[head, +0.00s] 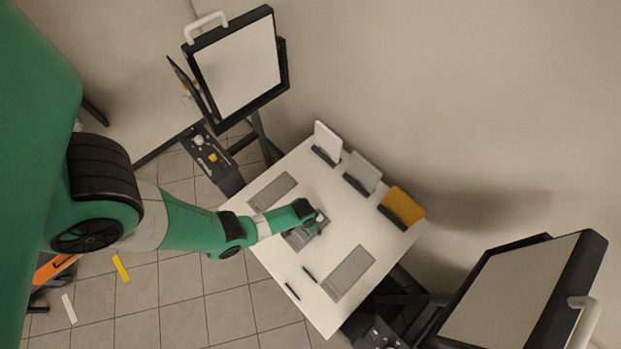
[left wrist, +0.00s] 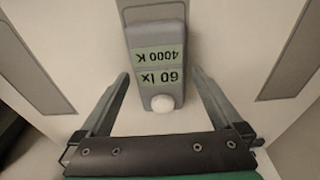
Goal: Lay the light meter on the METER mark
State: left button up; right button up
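The light meter (left wrist: 158,70) is a grey slab with a white dome and pale green labels reading "60 lx" and "4000 K", upside down in the left wrist view. My left gripper (left wrist: 160,75) has one fingertip close along each side of it; whether they touch it is unclear. In the head view my left gripper (head: 312,222) is low over the middle of the white table (head: 325,200), hiding most of the meter. A grey patch (head: 297,240) shows under it there; no METER lettering is legible. My right gripper is not in view.
Grey rectangles lie to the left (head: 272,190) and right (head: 348,273) on the table. White, grey and yellow cards (head: 405,204) stand in dark holders along the back edge. Two dark pens (head: 292,291) lie near the front. Light panels (head: 238,68) flank the table.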

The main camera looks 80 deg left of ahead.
pick_arm(q)
jog(key=shift+r, duration=0.1)
notch_tip(320, 180, up, 12)
jog(key=s+d+p, duration=0.1)
jog(key=p, duration=1.1)
jog(key=shift+s, duration=0.3)
